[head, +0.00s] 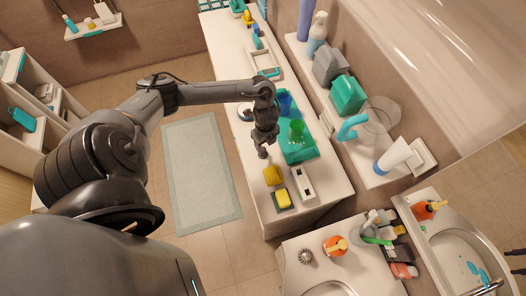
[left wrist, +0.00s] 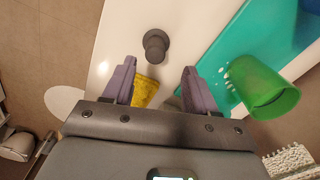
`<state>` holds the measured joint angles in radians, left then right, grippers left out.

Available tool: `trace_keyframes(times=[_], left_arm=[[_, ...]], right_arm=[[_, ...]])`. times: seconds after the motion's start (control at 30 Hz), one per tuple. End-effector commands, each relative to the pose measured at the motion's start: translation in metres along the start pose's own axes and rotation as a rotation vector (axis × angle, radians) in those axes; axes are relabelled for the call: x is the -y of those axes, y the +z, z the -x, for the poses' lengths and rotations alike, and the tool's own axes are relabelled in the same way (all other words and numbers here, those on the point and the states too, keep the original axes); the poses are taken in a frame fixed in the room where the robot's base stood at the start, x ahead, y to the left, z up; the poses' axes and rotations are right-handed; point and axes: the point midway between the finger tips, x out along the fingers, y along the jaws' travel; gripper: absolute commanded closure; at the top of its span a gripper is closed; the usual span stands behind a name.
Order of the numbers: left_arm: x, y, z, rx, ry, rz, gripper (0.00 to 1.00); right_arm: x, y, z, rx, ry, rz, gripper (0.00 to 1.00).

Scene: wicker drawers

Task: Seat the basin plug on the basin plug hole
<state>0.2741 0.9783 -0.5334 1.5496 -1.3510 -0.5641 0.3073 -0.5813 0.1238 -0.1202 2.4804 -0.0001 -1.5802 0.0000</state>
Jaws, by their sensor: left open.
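A dark grey, round-topped piece that looks like the basin plug (left wrist: 155,43) stands on the white counter in the left wrist view. My left gripper (left wrist: 158,82) is open and empty, its two fingers apart, with the plug just beyond the fingertips and not between them. In the head view my left gripper (head: 263,146) hangs over the counter beside the teal tray, and it hides much of what is below. A basin (head: 335,288) is cut off at the bottom and another basin (head: 465,262) is at the right. I cannot make out the plug hole.
A green cup (left wrist: 265,90) is on the teal tray (head: 302,151), close to my left gripper. Yellow sponges (head: 283,198) and a white dispenser (head: 302,182) lie nearer. Dark prongs at the right edge may be my right gripper.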

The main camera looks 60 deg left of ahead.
Motion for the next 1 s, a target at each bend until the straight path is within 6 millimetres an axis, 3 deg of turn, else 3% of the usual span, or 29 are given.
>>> trace_keyframes(times=[0.4,0.73,1.0], left_arm=[[-0.008,0.004,-0.046,-0.002,0.002,0.001,0.43],[-0.007,0.005,-0.051,0.0,0.0,0.0,0.43],[-0.007,0.005,-0.051,0.0,0.0,0.0,0.83]], right_arm=[[0.002,-0.002,0.001,-0.003,-0.006,-0.008,0.57],[0.001,-0.001,0.001,-0.003,-0.005,-0.007,0.57],[-0.001,-0.001,0.001,-0.001,0.001,0.001,0.57]])
